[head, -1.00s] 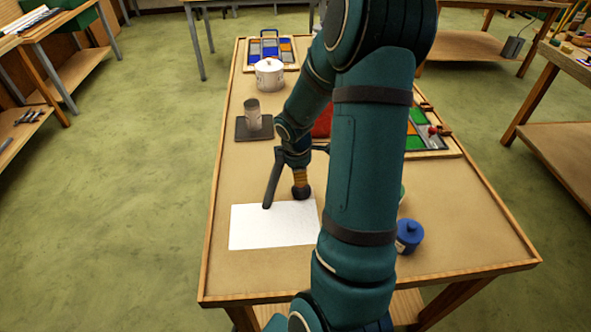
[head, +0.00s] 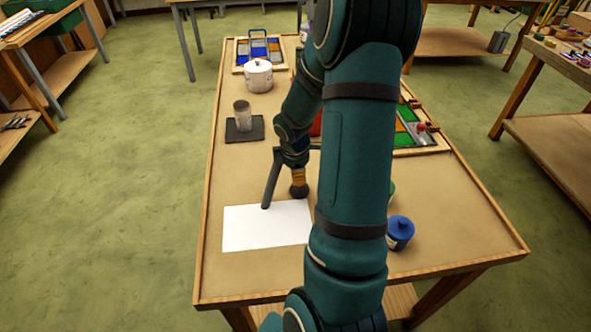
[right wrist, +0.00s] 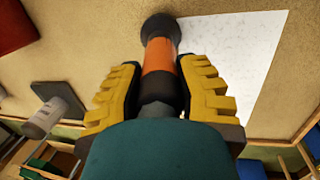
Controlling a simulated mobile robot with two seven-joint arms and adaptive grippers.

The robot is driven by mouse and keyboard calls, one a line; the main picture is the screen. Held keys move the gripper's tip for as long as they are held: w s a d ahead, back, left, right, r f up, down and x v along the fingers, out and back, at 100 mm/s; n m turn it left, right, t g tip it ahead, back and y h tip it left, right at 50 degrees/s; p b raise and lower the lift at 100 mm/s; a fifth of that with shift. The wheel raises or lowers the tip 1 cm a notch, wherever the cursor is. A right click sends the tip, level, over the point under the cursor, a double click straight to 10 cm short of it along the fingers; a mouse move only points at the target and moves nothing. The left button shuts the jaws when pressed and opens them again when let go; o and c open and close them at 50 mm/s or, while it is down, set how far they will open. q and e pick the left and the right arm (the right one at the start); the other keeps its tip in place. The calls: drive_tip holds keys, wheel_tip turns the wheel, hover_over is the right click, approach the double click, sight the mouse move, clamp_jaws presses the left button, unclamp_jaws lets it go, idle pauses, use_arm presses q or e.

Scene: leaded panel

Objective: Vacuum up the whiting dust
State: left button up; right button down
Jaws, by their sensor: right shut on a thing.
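My right gripper (right wrist: 160,92) is shut on a dark tool with an orange band (right wrist: 158,66) and a round black end. In the head view, the tool (head: 298,188) points down at the far right corner of a white sheet (head: 262,228) on the table. Whether its end touches the surface is unclear. The sheet also shows in the right wrist view (right wrist: 235,55), with faint grey specks; I cannot pick out a separate dust pile. My left gripper is not in view.
On the wooden table (head: 235,175) stand a grey cylinder (head: 242,115) on a dark pad, a white lidded pot (head: 258,75), a coloured-glass panel (head: 408,130) and a blue jar (head: 399,231). My right arm hides the middle. The near left is clear.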

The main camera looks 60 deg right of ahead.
drive_tip(key=shift+r, duration=0.1)
wheel_tip(320, 180, up, 6)
drive_tip(key=p, duration=0.5)
idle(0.6)
